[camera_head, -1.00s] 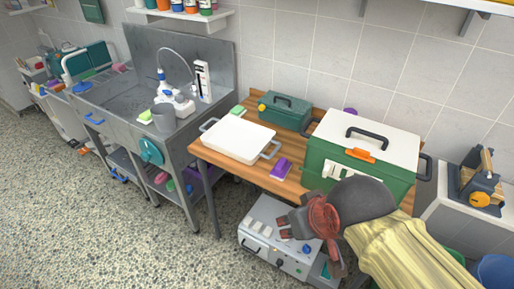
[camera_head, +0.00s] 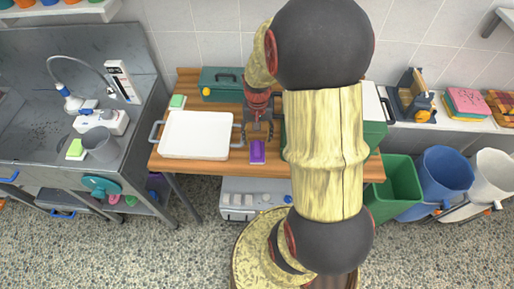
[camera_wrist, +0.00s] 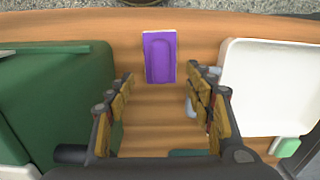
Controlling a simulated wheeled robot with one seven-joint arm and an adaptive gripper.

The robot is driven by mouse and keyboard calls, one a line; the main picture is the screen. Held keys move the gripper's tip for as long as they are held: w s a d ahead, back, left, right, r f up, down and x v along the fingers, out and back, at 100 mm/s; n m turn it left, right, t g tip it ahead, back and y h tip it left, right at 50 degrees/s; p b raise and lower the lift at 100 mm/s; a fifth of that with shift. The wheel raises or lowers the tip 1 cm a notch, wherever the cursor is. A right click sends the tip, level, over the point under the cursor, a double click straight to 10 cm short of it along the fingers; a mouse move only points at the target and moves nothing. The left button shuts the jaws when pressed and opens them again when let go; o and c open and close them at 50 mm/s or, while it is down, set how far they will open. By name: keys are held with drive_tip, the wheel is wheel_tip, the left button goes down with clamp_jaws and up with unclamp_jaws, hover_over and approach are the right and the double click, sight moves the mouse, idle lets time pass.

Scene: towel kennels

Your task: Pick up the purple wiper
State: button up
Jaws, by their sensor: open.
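The purple wiper (camera_head: 257,152) lies on the wooden table near its front edge, just right of the white tray. In the wrist view the wiper (camera_wrist: 159,57) lies flat, centred beyond my fingertips, with a pale edge showing along its side. My gripper (camera_head: 257,131) is above the table, just behind the wiper. In the wrist view my gripper (camera_wrist: 163,82) is open and empty, its two fingers spread wider than the wiper. I see no contact between them.
The white tray (camera_head: 196,134) stands left of the wiper. A green box (camera_wrist: 45,100) stands on its other side. A small green toolbox (camera_head: 219,84) is at the table's back, and a green-and-white sponge (camera_head: 177,102) at its left. Bare wood (camera_wrist: 158,130) lies between my fingers.

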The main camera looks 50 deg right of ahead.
sight(257, 147)
wheel_tip(257, 147, down, 8)
drive_tip(key=shift+a+r+b, duration=0.1)
drive_tip(key=shift+r+b, duration=0.05)
drive_tip(key=shift+b, duration=0.85)
drive_tip(key=shift+r, duration=0.1)
drive_tip(key=c, duration=0.9)
